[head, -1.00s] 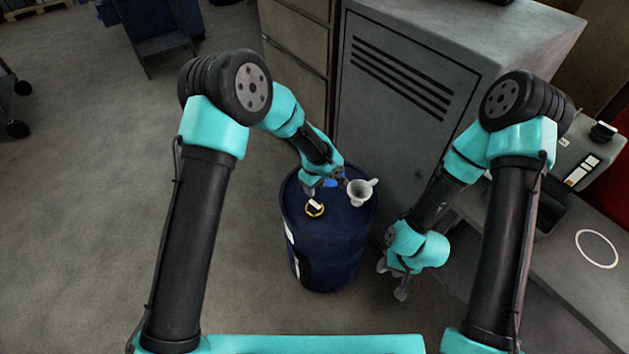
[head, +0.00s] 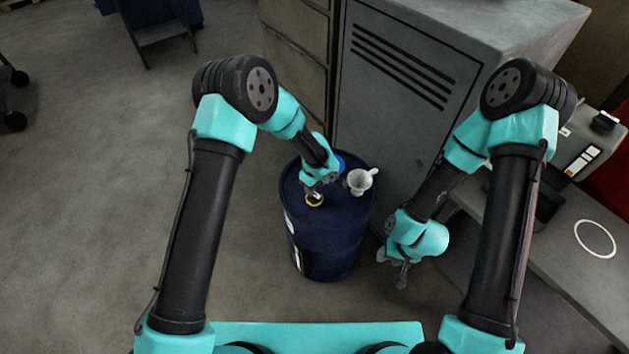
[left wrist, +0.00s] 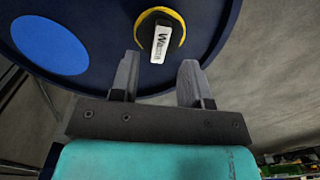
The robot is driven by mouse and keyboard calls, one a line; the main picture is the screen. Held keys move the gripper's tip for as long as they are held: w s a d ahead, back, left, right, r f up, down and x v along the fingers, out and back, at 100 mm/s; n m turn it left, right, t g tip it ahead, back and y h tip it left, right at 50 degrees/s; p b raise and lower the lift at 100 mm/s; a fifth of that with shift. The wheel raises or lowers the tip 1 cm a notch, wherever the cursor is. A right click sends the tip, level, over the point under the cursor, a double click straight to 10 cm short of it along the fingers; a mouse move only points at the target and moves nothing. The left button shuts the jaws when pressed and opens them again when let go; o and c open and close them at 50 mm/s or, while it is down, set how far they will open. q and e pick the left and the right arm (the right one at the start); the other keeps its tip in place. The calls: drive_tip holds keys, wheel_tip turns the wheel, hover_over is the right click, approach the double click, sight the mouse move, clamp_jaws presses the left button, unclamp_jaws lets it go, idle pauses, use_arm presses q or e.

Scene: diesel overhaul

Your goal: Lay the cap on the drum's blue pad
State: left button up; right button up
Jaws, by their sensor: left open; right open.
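The cap (head: 314,200), dark with a white label across it and a yellow ring around it, sits on top of the blue drum (head: 328,232). In the left wrist view the cap (left wrist: 161,42) stands at the upper middle, its labelled grip reaching toward the gap between my fingertips. The blue pad (left wrist: 48,45) lies flat and bare on the drum top, left of the cap; it partly shows in the head view (head: 341,164). My left gripper (left wrist: 159,62) is open at the cap, not closed on it. My right gripper (head: 394,272) is open and empty, right of the drum.
A pale funnel (head: 361,181) stands on the drum top, right of my left gripper. A grey cabinet (head: 400,90) rises close behind the drum. A grey bench (head: 580,265) is at the right. Open floor lies to the left.

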sight(315, 197)
use_arm(q)
drive_tip(key=shift+f, duration=1.65)
clamp_jaws()
